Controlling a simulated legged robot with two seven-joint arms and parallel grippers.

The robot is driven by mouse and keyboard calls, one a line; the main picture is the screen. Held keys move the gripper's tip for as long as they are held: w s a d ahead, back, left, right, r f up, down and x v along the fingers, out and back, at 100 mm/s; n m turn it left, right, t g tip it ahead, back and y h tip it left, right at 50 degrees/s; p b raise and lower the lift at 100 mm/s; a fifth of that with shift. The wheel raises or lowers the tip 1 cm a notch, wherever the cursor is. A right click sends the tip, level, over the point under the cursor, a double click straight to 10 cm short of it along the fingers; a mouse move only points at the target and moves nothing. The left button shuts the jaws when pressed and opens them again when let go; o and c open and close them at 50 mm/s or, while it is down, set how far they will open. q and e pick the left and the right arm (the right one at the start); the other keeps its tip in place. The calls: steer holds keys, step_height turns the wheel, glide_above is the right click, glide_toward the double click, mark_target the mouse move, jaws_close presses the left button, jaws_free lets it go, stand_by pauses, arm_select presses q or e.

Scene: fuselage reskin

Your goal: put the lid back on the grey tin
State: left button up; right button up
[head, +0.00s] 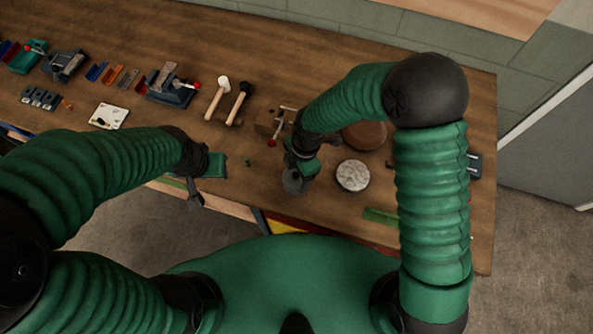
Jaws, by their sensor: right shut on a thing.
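A round tin (353,176) stands on the bench right of centre, with a pale, mottled top inside a darker rim. My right gripper (296,171) is to its left, apart from it. It is shut on a small grey round piece that looks like the lid (292,182), which hangs tilted near the bench's front edge. The fingers and wrist hide part of it. My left gripper (196,193) is at the front edge of the bench, far left of the tin, and points down. Its fingers are too small and dark to judge.
A brown round object (365,135) lies behind the tin, partly behind my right arm. A red-knobbed tool (272,142) is close left of my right gripper. A green strip (381,217) lies in front of the tin.

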stand_by(0.3)
steer(key=o, duration=1.4)
steer(key=shift+o, duration=0.2)
step_height(320, 180, up, 7)
steer(key=p, duration=0.6)
steer(key=shift+r, duration=0.1)
jaws_close()
